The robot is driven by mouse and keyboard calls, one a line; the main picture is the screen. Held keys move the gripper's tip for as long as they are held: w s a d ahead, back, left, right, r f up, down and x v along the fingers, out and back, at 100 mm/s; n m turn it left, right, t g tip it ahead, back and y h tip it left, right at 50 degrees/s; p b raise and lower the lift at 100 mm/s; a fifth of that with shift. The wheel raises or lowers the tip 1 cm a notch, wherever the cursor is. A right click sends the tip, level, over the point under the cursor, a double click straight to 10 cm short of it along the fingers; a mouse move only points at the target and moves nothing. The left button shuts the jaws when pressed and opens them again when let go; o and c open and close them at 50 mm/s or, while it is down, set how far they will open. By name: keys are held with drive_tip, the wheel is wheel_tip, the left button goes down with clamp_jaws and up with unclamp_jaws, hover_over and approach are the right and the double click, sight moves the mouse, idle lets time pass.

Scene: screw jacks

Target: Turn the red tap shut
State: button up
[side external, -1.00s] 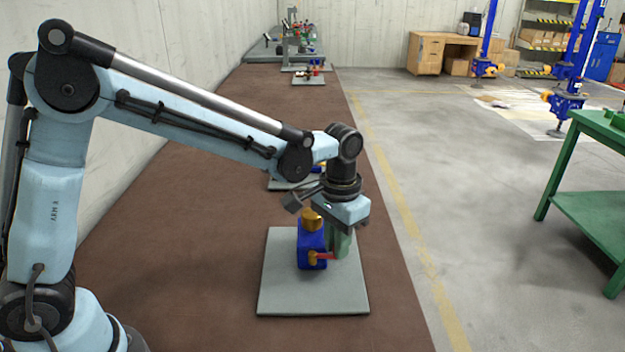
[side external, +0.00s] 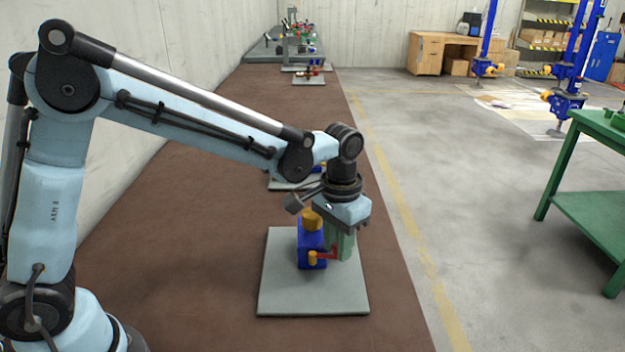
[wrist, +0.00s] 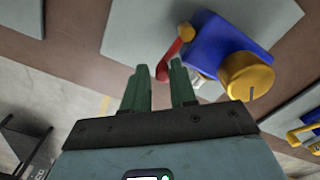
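The red tap (side external: 328,255) is a short lever on an orange hub at the front of a blue block with an orange knob on top. In the wrist view the red lever (wrist: 174,54) runs from the orange hub down to a rounded end between the green fingertips. My gripper (side external: 343,256) points down at the right of the blue block. In the wrist view my gripper (wrist: 159,66) is open, with a gap between the fingers. The lever's end lies close to the right finger; I cannot tell whether they touch.
The blue block (side external: 311,246) stands on a grey plate (side external: 290,296) on the brown mat (side external: 205,262). Another grey plate with a device lies behind it. A green table (side external: 590,205) stands at the far right. The plate's front is clear.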

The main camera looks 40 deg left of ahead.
drive_tip(key=shift+a, duration=0.3)
